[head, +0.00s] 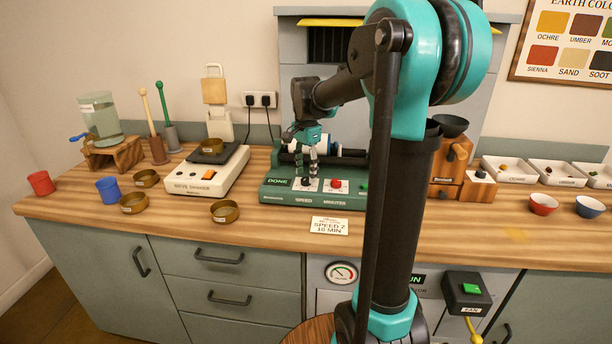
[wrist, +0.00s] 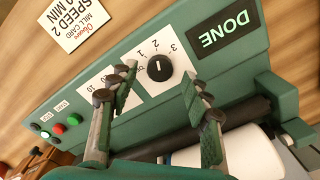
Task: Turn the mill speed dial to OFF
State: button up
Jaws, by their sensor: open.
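The green mill (head: 290,193) stands on the wooden counter, with a lit DONE display (wrist: 229,27) on its front. Its speed dial (wrist: 160,68) is a round black knob with a white mark on a white numbered panel. The mark appears to point toward the 2, but this is hard to read. My gripper (wrist: 160,76) is open and empty, with one finger on each side of the dial in the wrist view. I cannot tell whether the fingers touch it. In the head view my gripper (head: 306,178) hangs in front of the mill and largely hides the dial.
A red knob (head: 336,184) sits right of the speed dial, beside my finger. A white jar (wrist: 225,145) lies on the mill's rollers. A SPEED 2 card (head: 329,226) lies in front. The white sieve shaker (head: 205,172) stands left and a wooden grinder (head: 463,185) right.

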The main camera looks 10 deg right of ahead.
jog(key=shift+f, duration=0.85)
jog(key=shift+c, duration=0.2)
grip_shut()
